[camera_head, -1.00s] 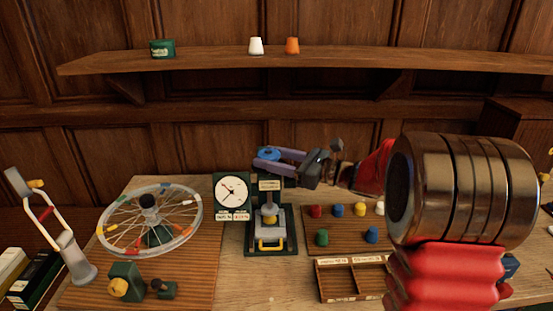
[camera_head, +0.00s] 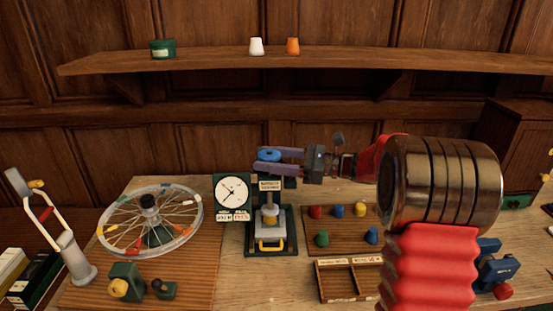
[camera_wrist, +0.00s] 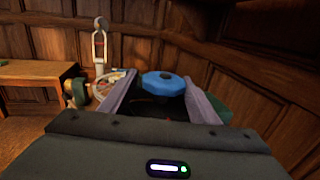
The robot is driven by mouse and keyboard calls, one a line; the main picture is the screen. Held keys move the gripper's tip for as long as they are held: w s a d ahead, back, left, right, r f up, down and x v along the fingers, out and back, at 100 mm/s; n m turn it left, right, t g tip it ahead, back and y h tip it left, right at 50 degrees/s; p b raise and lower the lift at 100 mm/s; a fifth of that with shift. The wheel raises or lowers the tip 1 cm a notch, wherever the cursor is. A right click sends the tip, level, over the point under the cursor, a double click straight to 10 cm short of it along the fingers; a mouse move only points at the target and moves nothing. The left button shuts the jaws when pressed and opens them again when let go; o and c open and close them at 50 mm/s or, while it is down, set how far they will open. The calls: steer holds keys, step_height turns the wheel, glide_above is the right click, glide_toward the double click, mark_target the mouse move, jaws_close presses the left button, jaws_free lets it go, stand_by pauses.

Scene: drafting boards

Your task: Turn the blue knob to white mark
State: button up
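The blue knob (camera_head: 268,154) is a flat disc on top of the upright green and grey press-like stand (camera_head: 270,228). It also shows in the wrist view (camera_wrist: 163,84), just ahead of and between my finger ends. My gripper (camera_head: 268,160) reaches in from the right with its two purple-grey fingers level. The fingers are apart, one on the far side of the knob and one on the near side. Whether either finger touches the knob I cannot tell. No white mark can be made out on or beside the knob.
A dial (camera_head: 233,191) with a white face stands left of the press. A spoked wheel (camera_head: 150,218) lies further left. A board with coloured pegs (camera_head: 345,238) and a divided wooden tray (camera_head: 350,282) lie to the right. A shelf (camera_head: 340,63) runs above.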

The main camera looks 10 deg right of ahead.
steer(key=o, duration=0.3)
steer(key=shift+d, duration=0.1)
steer(key=shift+d, duration=0.15)
steer(key=shift+d, duration=0.2)
steer(key=v, duration=1.3)
steer(key=shift+s, duration=0.15)
steer(key=shift+s, duration=0.1)
